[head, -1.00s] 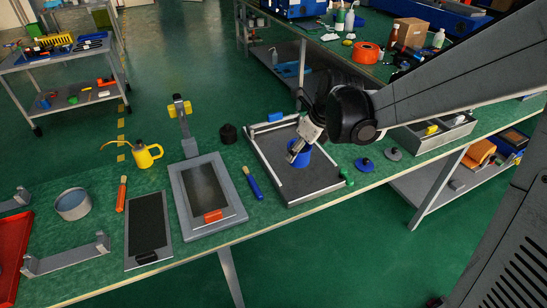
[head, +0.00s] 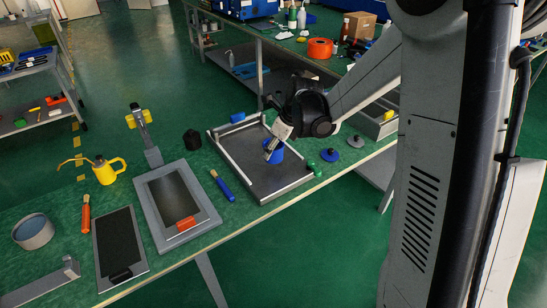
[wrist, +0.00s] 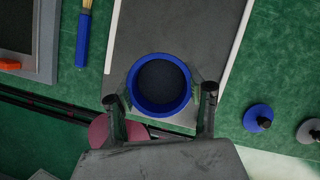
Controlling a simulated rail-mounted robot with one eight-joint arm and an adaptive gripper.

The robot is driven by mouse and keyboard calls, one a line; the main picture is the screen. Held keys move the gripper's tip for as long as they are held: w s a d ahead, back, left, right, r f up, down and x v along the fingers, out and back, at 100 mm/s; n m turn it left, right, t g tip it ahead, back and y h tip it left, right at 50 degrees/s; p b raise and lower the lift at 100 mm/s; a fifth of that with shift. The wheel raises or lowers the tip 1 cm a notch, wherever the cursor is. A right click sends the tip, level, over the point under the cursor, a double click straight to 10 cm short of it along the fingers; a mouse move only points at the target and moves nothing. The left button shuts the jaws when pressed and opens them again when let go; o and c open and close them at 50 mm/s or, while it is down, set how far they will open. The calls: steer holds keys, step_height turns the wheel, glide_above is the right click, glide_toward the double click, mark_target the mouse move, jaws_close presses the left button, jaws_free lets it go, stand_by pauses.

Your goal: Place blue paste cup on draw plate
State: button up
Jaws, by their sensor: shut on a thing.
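The blue paste cup (head: 275,157) is held in my gripper (head: 273,148) over the dark plate with pale side rails (head: 250,180), which I take for the draw plate. In the wrist view the round cup (wrist: 160,86) is between the two fingers of my gripper (wrist: 160,96), its dark inside facing the camera. It looks upright there, over the plate (wrist: 180,30) close to one end. The fingers are shut on its sides. I cannot tell whether the cup's base touches the plate.
A framed dark panel with an orange block (head: 180,222) and a blue-handled brush (head: 222,184) lie left of the railed plate. A black knob-like piece (head: 192,141) stands behind.

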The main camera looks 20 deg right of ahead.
mark_target(274, 157)
steer(key=shift+w+d+f, duration=0.1)
steer(key=shift+w+f, duration=0.05)
steer(key=shift+f, duration=1.95)
steer(key=shift+f+b, duration=0.1)
steer(key=shift+b, duration=0.25)
steer(key=shift+f, duration=0.15)
steer(key=o, duration=1.4)
steer(key=shift+r, duration=0.25)
